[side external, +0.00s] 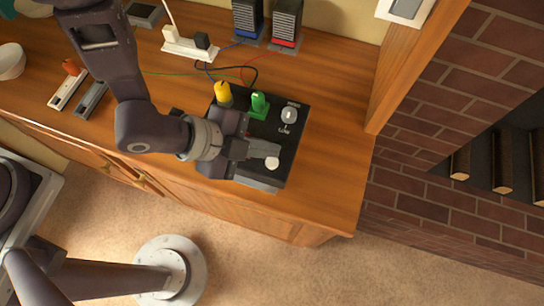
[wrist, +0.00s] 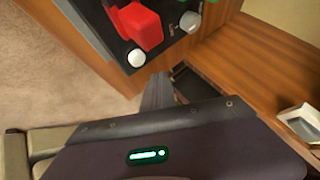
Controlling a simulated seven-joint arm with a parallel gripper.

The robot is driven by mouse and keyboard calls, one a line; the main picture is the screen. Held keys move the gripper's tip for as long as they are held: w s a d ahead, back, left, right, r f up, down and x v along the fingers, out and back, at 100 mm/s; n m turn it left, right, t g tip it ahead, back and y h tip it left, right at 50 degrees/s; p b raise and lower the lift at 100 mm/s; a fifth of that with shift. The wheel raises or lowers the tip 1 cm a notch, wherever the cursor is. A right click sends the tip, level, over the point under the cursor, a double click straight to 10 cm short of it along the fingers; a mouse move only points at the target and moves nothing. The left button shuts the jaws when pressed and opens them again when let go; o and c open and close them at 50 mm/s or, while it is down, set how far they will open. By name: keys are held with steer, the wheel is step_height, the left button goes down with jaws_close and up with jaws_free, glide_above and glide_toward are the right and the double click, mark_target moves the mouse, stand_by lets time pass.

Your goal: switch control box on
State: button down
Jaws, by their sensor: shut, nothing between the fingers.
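The black control box (side external: 287,138) sits on the wooden counter. On it are a yellow lever (side external: 223,93), a green lever (side external: 259,104), a round grey knob (side external: 289,116) with lettering beside it, and a round white knob (side external: 272,162). The wrist view shows a red lever (wrist: 142,26), the white knob (wrist: 137,57) and the grey knob (wrist: 189,21); my gripper and arm hide the red part in the side view. My gripper (side external: 274,150) is shut and empty over the box, its fingertips close to the white knob. I cannot tell whether they touch.
A white power strip (side external: 190,49) with cables, a blue-fronted unit (side external: 248,17) and a red-fronted unit (side external: 287,24) stand behind the box. Two small switch-like pieces (side external: 67,88) lie at left. A wooden post (side external: 400,70) rises at right. The counter right of the box is clear.

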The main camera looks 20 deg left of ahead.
mark_target(267, 162)
steer(key=shift+f, duration=1.1)
steer(key=shift+f, duration=0.1)
stand_by(1.1)
steer(key=shift+f, duration=0.3)
steer(key=shift+f, duration=0.45)
stand_by(0.5)
stand_by(0.4)
steer(key=shift+r, duration=0.85)
steer(key=shift+r, duration=2.5)
